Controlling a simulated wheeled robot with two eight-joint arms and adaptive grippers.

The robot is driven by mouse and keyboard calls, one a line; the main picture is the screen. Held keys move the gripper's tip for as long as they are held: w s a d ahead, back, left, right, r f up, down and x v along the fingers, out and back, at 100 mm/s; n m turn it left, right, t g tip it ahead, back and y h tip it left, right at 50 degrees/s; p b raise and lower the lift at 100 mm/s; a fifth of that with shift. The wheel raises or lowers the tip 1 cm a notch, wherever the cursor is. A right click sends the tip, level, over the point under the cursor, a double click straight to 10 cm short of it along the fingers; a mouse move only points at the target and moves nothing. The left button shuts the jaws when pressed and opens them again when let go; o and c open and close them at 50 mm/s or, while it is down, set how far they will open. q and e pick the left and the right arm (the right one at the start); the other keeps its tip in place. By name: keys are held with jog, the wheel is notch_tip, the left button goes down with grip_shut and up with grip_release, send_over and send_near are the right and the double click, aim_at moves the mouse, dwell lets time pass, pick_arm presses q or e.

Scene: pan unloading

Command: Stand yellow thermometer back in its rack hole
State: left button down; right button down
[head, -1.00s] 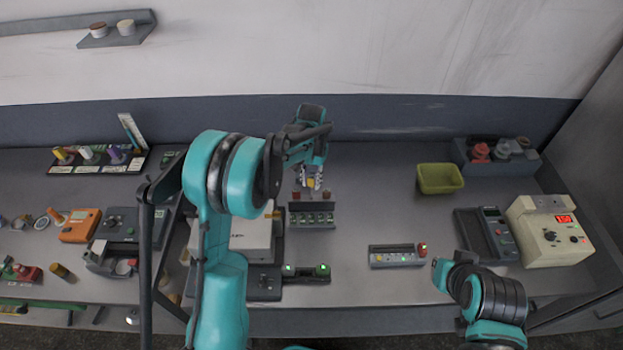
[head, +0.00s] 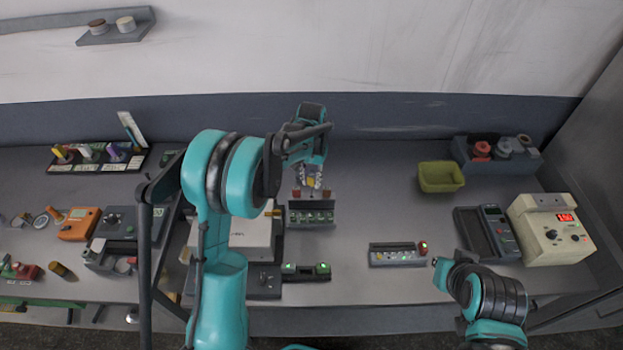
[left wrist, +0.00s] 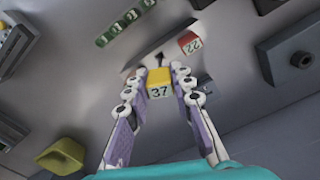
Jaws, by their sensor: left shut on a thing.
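The yellow thermometer (head: 311,182) has a block-shaped yellow head; in the left wrist view that head (left wrist: 159,78) is marked 37. My left gripper (head: 311,176) is shut on it, and its fingers (left wrist: 157,90) stand on either side of the head. The thermometer is over the back part of the small dark rack (head: 312,221), between two reddish blocks. The left wrist view shows one red block (left wrist: 189,43) marked 22 close by. The thermometer's lower end and its rack hole are not clearly visible.
A yellow-green bin (head: 440,177) stands to the right at the back. A grey device (head: 398,255) with a red knob sits at front right. A white-topped box (head: 252,235) is left of the rack. The bench between rack and bin is clear.

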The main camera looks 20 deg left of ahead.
aim_at(311, 195)
pick_arm(q)
jog(key=shift+f+b, duration=2.5)
jog(key=shift+f, duration=0.6)
dwell(1.4)
jog(key=c, duration=1.2)
grip_release()
notch_tip(311, 195, up, 12)
jog(key=shift+r, duration=0.1)
